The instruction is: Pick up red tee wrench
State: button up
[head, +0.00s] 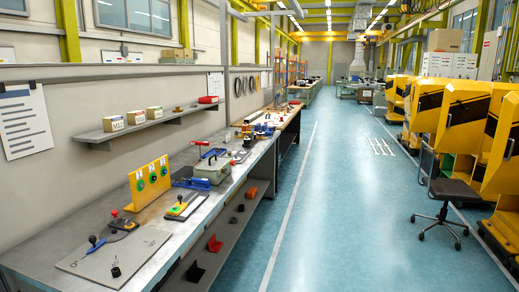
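I cannot single out a red tee wrench for certain; objects on the workbench (60,258) are small at this distance. A small red piece with a dark knob (115,214) sits on the bench, left of the yellow panel (139,193). A flat board (187,206) with small red and dark parts lies right of that panel. My gripper is not in view.
A grey plate (90,263) with a blue-handled lever lies at the bench's near end. A grey-green box (213,171) stands farther along. A wall shelf (125,132) holds small boxes. The blue floor (330,220) is open; a stool (440,218) and yellow machines (460,115) stand right.

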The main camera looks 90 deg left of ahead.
aim_at(192, 143)
jog(key=u, duration=3.45)
jog(key=i, duration=0.35)
jog(key=z, duration=0.55)
jog(key=i, duration=1.55)
jog(key=z, duration=0.4)
jog(key=i, duration=1.5)
jog(key=u, duration=0.25)
jog(key=i, duration=1.5)
jog(key=u, duration=1.5)
jog(key=i, duration=1.05)
jog(key=u, duration=0.8)
